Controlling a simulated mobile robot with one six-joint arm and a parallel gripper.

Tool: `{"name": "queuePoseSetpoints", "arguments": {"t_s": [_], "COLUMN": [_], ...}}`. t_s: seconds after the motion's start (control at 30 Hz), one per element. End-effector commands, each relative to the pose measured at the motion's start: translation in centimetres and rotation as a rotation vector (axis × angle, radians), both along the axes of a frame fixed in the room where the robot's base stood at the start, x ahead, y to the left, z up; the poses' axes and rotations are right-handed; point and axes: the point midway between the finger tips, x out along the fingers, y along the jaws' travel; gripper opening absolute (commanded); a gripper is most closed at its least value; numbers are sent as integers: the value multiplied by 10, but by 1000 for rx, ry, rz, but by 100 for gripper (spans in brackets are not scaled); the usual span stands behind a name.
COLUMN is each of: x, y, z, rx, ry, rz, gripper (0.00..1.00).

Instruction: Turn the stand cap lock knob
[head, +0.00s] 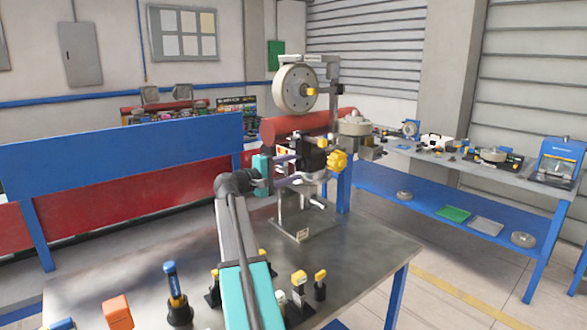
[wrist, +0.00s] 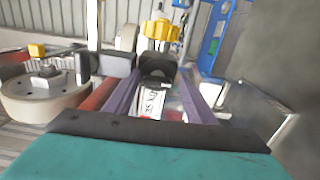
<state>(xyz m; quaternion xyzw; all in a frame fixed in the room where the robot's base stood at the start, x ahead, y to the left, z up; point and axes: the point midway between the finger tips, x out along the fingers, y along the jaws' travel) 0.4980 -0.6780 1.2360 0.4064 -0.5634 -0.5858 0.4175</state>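The stand (head: 300,222) is a metal device on the workbench, with a dark upper body. A lobed yellow knob (head: 338,160) is on its right side; it also shows at the top of the wrist view (wrist: 160,30). I cannot tell for sure which knob is the cap lock knob. My gripper (head: 297,172) is at the left side of the stand. In the wrist view its purple fingers (wrist: 158,80) are apart, with a round black part (wrist: 157,66) at their tips, nearer than the yellow knob. Contact with it is unclear.
A grey wheel with a yellow hub (head: 297,88) stands above. Yellow-topped and orange tools (head: 118,312) stand on the bench's front part. A metal rod (wrist: 285,130) is at right in the wrist view. A blue-framed side table (head: 470,215) stands at right.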

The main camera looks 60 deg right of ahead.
Motion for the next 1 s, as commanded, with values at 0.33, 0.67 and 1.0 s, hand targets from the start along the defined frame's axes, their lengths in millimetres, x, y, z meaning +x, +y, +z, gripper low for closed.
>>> {"name": "queuePoseSetpoints", "arguments": {"t_s": [0.33,0.67,1.0], "x": [2,4,7], "y": [-1,6,41], "z": [5,6,5], "rx": [-8,-10,-8], "ry": [4,4,3], "rz": [6,8,6], "gripper": [53,53,53]}}
